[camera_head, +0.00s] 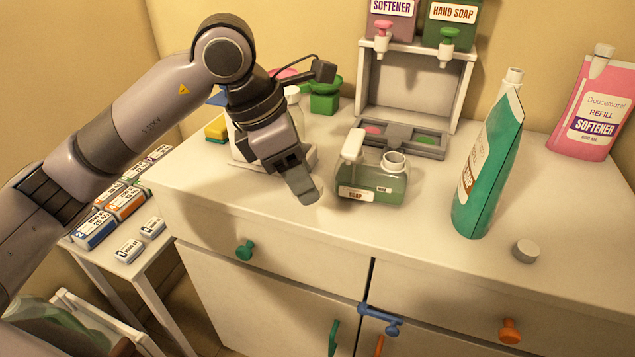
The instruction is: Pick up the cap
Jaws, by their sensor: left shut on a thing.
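A small round grey-white cap (525,251) lies on the white counter at the right, in front of a green refill pouch (487,165). The pouch stands upright and its narrow spout (512,76) points up. A clear soap dispenser (376,192) with green liquid stands mid-counter, with a white pump head and an open round neck. My left gripper (305,192) points down just left of the dispenser, well away from the grey cap. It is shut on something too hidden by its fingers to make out. My right gripper is not in view.
A wall-side dispenser stand (459,85) holds softener and hand soap containers. A pink softener pouch (596,110) stands at the back right. A white bottle, a green block and a sponge (216,128) sit behind my arm. The front right counter is mostly clear.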

